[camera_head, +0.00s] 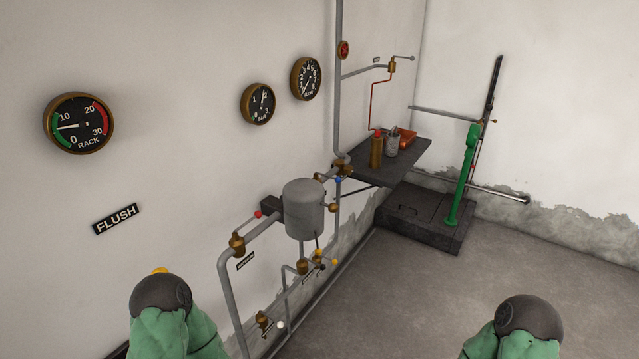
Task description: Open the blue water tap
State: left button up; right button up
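A small blue tap handle (338,180) sits on the grey wall piping, just right of the grey cylindrical tank (304,208) and below a brass fitting (342,168). It is small in the view, and I cannot tell its exact turn position. Neither of my grippers shows. Only green and dark links of my two arms show at the bottom edge, one left of centre and one at the right, both well apart from the blue tap.
A red-handled valve (258,214) and yellow-handled valves (321,261) sit on nearby pipes. A dark shelf (410,160) holds a brass bottle (376,151) and cups. A green lever stand (462,175) rises from a dark base. Floor at right (390,300) is clear.

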aim_at(338, 180)
jog(key=i+l+u, duration=0.15)
jog(key=i+l, duration=0.5)
jog(key=i+l+u, duration=0.1)
jog(key=i+l, duration=0.5)
jog(key=l, duration=0.25)
